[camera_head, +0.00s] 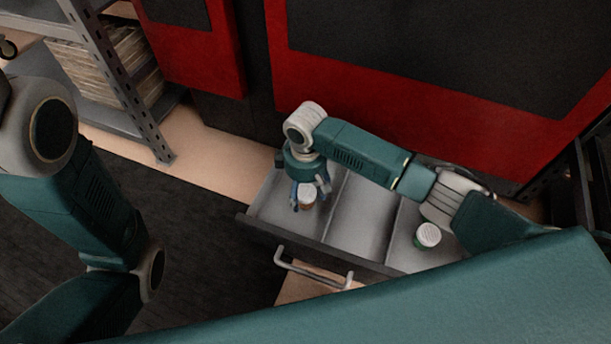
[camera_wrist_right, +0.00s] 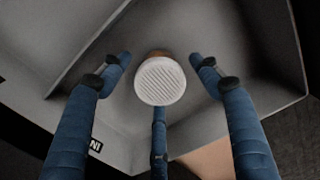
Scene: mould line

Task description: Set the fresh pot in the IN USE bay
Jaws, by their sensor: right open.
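A pot with a white ribbed lid and an orange-brown body (camera_head: 307,198) stands in the left bay of an open grey drawer (camera_head: 350,214). My right gripper (camera_head: 311,203) is open around this pot, fingers pointing down. In the right wrist view the white lid (camera_wrist_right: 160,81) sits between the three spread blue fingers, with gaps at the two upper ones. A second pot with a white lid and green band (camera_head: 428,235) stands in the drawer's right bay. A partly hidden label starting "IN" (camera_wrist_right: 95,146) shows on the drawer edge. My left gripper is out of view.
The drawer's middle bay (camera_head: 359,216) is empty. Its bar handle (camera_head: 312,271) is at the front. A red and black machine (camera_head: 430,80) stands close behind. A metal shelf rack (camera_head: 120,80) is at upper left. Dark floor is clear left of the drawer.

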